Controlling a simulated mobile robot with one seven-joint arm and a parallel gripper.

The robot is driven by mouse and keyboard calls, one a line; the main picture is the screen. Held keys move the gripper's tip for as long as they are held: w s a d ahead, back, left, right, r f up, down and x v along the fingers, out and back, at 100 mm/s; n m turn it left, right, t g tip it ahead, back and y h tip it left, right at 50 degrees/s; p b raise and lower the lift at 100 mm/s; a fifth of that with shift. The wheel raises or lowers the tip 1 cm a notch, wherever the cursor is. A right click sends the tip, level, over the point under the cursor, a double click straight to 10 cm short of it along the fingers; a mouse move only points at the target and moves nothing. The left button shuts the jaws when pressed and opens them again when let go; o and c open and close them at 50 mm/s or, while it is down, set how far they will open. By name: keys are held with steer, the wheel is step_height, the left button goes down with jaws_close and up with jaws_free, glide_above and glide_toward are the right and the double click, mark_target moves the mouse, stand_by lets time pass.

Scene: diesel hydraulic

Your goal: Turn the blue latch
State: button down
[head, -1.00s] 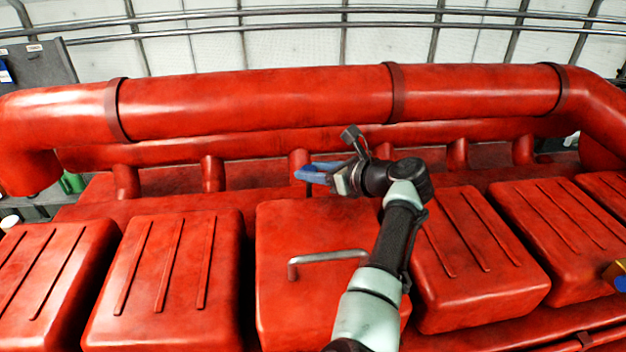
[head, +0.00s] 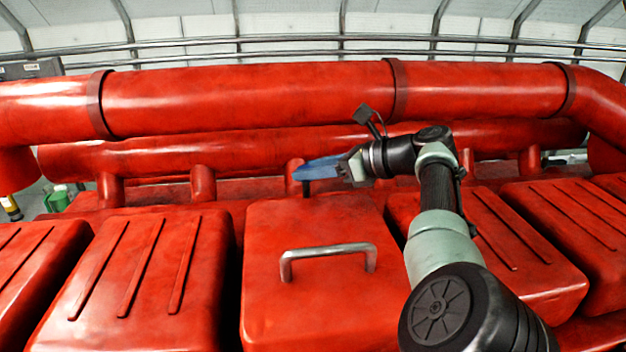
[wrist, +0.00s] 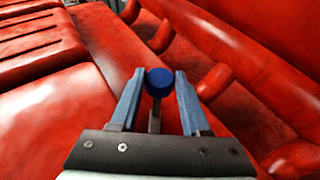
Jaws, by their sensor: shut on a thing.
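The blue latch (wrist: 160,79) shows in the wrist view as a round blue knob on a thin grey stem. It sits between the tips of my gripper's two blue fingers, which are closed on its sides. In the head view my gripper (head: 304,172) reaches left, above the back edge of the middle red cover. A short dark post shows just under the fingertips there. The knob itself is hidden by the fingers in the head view.
The middle red cover (head: 318,292) has a grey metal handle (head: 328,253) on top. Ribbed red covers (head: 140,270) stand on both sides. A thick red pipe (head: 250,98) runs across behind, with short red stubs (head: 203,183) below it.

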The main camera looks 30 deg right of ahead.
steer(key=shift+r, duration=0.2)
steer(key=shift+c, duration=1.9)
jaws_free()
steer(key=shift+f, duration=0.15)
steer(key=b+v, duration=0.3)
steer(key=v, duration=0.8)
steer(key=shift+s+d, duration=0.2)
steer(key=shift+s, duration=0.05)
steer(key=shift+s+d+r, duration=0.25)
steer(key=shift+s+r, duration=0.25)
